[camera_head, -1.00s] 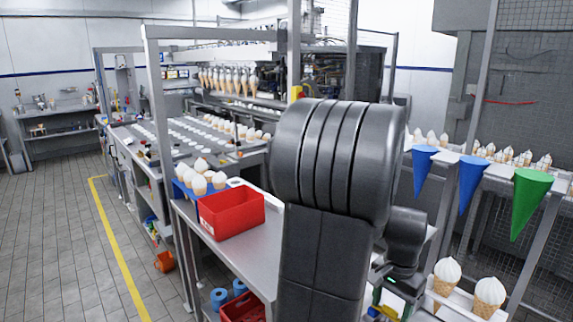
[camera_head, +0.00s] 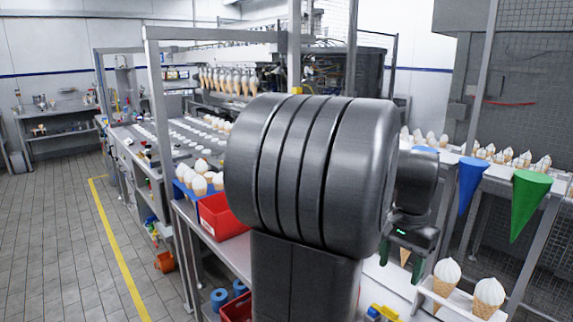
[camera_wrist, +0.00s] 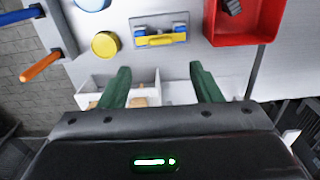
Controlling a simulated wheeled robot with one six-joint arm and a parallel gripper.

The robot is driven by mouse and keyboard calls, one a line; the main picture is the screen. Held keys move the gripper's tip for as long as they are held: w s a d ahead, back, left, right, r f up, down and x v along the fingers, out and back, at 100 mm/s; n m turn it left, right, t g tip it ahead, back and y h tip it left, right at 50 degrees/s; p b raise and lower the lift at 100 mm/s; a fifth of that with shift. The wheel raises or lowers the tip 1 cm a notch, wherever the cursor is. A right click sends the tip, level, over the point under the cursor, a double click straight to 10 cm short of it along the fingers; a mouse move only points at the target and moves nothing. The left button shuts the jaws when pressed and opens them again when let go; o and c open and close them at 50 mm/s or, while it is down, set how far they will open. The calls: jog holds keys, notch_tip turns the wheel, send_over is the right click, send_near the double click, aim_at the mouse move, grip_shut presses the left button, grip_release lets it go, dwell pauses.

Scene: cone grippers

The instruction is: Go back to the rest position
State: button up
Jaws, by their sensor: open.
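My gripper (camera_head: 402,272) is in the head view right of my large dark arm link, above the work table and left of the white cone holder. In the wrist view my gripper (camera_wrist: 160,72) shows two green fingers spread wide apart. No object is clasped between them. A tan cone tip shows between the fingers in the head view; I cannot tell how far behind them it is. My arm hides much of the table's middle.
Two filled cones (camera_head: 488,291) stand in a white holder (camera_head: 445,303). A red bin (camera_head: 222,222) is on the table, also in the wrist view (camera_wrist: 245,40). Blue and green cones (camera_head: 529,200) hang at right. A blue-yellow tool (camera_wrist: 160,38) lies on the table.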

aim_at(392, 310)
notch_tip(392, 310, down, 12)
jog(key=shift+f, duration=0.2)
jog(key=shift+w+d+n, duration=0.1)
jog(key=shift+w+n, duration=0.05)
jog(key=shift+n, duration=0.15)
jog(key=n+b, duration=0.1)
jog(key=n, duration=0.2)
jog(key=shift+n, duration=0.4)
jog(key=n+b, duration=0.1)
jog(key=n, duration=0.3)
jog(key=shift+d+n, duration=0.1)
jog(key=shift+n, duration=0.2)
jog(key=n+b, duration=0.1)
jog(key=n, duration=0.3)
jog(key=shift+n, duration=0.3)
jog(key=shift+d+r+n+b, duration=0.1)
jog(key=shift+n+b, duration=0.75)
jog(key=shift+n, duration=1.35)
